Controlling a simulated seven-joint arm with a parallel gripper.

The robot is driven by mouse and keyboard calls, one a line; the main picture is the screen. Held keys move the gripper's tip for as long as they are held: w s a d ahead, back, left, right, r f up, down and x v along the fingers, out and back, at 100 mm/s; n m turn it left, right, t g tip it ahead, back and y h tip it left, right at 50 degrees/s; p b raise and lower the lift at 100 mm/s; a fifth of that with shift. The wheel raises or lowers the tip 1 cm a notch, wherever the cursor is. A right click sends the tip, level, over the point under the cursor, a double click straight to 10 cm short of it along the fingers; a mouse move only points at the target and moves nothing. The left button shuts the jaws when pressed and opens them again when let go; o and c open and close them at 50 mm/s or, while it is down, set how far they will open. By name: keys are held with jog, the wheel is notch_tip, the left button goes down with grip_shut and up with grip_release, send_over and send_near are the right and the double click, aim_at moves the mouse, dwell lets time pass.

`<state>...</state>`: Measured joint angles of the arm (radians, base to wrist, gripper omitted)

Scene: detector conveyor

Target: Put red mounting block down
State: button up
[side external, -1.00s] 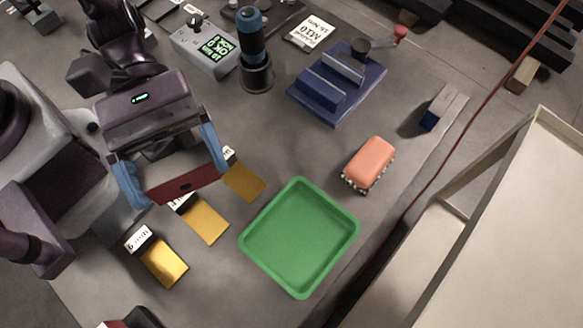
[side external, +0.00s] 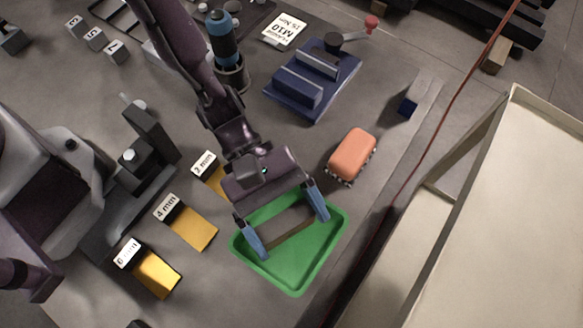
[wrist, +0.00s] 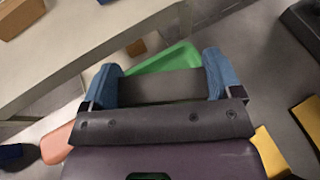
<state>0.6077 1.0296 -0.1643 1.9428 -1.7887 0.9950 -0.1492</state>
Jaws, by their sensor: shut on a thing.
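I cannot tell whether the block touches the tray floor. In the wrist view, the block (wrist: 160,87) is a dark bar between the two blue fingers, and part of the green tray (wrist: 170,60) shows beyond it.
A salmon-coloured block (side external: 352,153) stands close to the tray's upper right. Gold plates (side external: 192,228) with thickness labels lie to the left. A blue fixture (side external: 312,82) and a blue-black upright tool (side external: 222,40) stand behind. A pale conveyor frame (side external: 480,210) is at right.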

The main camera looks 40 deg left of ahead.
aim_at(292, 232)
jog(key=shift+w+d+f, duration=0.1)
jog(key=shift+d+f, duration=0.05)
jog(key=shift+f, duration=0.8)
jog(key=shift+d+f, duration=0.15)
jog(key=shift+f, duration=0.8)
jog(key=o, duration=0.9)
jog(key=shift+f, duration=0.1)
jog(key=shift+w+a+r, duration=0.1)
jog(key=shift+a+r, duration=0.05)
jog(key=shift+r, duration=0.05)
jog(key=v, duration=1.1)
jog(key=shift+w+a, duration=0.15)
jog(key=shift+a, duration=0.15)
jog(key=shift+r, duration=0.15)
